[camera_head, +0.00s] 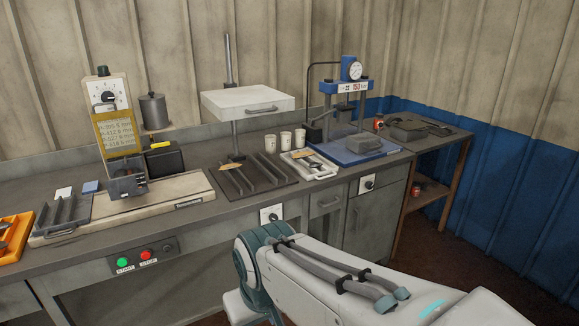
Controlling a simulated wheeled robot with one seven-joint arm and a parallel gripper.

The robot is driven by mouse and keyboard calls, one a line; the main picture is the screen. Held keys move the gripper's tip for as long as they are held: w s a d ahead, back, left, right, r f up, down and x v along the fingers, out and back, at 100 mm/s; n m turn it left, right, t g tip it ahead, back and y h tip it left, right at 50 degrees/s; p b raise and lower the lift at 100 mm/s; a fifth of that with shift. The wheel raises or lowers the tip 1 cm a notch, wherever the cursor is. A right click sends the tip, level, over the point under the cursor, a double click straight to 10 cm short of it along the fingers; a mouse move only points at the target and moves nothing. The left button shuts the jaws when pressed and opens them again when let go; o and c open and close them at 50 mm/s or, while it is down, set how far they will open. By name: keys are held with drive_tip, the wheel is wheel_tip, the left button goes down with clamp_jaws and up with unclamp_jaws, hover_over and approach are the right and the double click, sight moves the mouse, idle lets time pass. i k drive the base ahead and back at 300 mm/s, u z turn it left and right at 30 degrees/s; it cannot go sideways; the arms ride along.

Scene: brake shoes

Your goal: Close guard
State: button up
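A clear yellow panel (118,133) in a frame, which looks like a guard, sits high on the front of the dial machine (104,90) at the left of the bench. Lines of writing show on or through it. The machine's lower head (127,182) is uncovered below the panel. A second candidate for the guard is the white box-like cover (249,102) with a front handle, held up on a pole above a ribbed dark tray (249,178). My white arm with its teal joint crosses the lower right foreground. My gripper is not visible.
A panel with green and red buttons (145,254) is on the bench front at left. Three white cups (285,139), a small parts tray (308,165) and a blue press (346,105) stand to the right. An orange tray (14,236) is at the left edge.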

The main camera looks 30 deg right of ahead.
sight(116, 114)
drive_tip(key=z, duration=0.95)
drive_tip(key=i, duration=1.35)
drive_tip(key=u, duration=1.5)
drive_tip(key=k, duration=0.35)
drive_tip(key=u, duration=0.85)
